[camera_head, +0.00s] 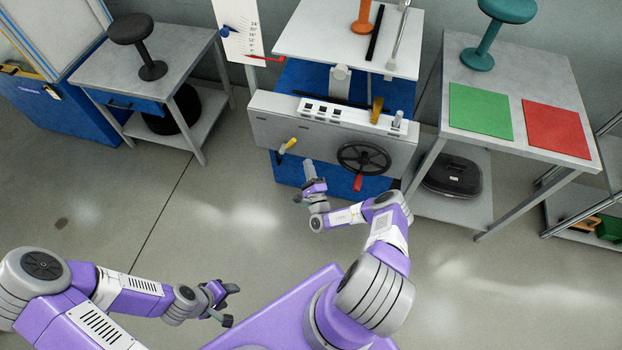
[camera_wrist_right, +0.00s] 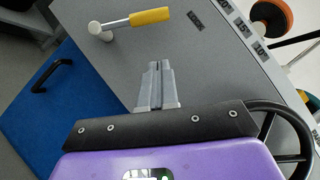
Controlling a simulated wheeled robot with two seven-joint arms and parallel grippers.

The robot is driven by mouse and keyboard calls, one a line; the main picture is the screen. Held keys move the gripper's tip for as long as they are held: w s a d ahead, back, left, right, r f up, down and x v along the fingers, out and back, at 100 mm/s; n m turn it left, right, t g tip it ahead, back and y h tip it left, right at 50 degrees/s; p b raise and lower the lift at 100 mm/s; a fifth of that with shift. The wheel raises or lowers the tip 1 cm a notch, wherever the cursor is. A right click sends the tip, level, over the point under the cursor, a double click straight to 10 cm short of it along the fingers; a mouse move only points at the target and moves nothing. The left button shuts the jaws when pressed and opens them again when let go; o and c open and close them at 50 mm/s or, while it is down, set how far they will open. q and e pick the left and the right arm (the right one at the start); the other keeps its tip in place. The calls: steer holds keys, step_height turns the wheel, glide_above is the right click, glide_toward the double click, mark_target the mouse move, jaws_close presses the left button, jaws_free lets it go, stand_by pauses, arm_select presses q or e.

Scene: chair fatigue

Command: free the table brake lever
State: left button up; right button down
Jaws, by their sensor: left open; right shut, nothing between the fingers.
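A lever with a yellow grip (camera_head: 288,145) sticks out of the left part of the grey machine front (camera_head: 270,124). In the right wrist view the lever (camera_wrist_right: 150,17) has a pale round pivot and its yellow grip points right. My right gripper (camera_head: 308,165) is shut and empty just below and right of the lever. In its wrist view the closed fingers (camera_wrist_right: 155,66) point at the grey panel below the grip, apart from the lever. My left gripper (camera_head: 230,304) is open and empty over the floor, far from the machine.
A black handwheel (camera_head: 363,158) with a red handle (camera_head: 358,183) sits right of the lever. An upright yellow piece (camera_head: 376,110) stands above it. A side table with a green mat (camera_head: 480,112) and red mat (camera_head: 556,130) is at right. Open floor lies in front.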

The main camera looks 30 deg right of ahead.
mark_target(288, 145)
steer(key=w+r+b, duration=0.1)
steer(key=w+r, duration=0.1)
steer(key=w, duration=0.3)
steer(key=shift+w+a+r, duration=0.4)
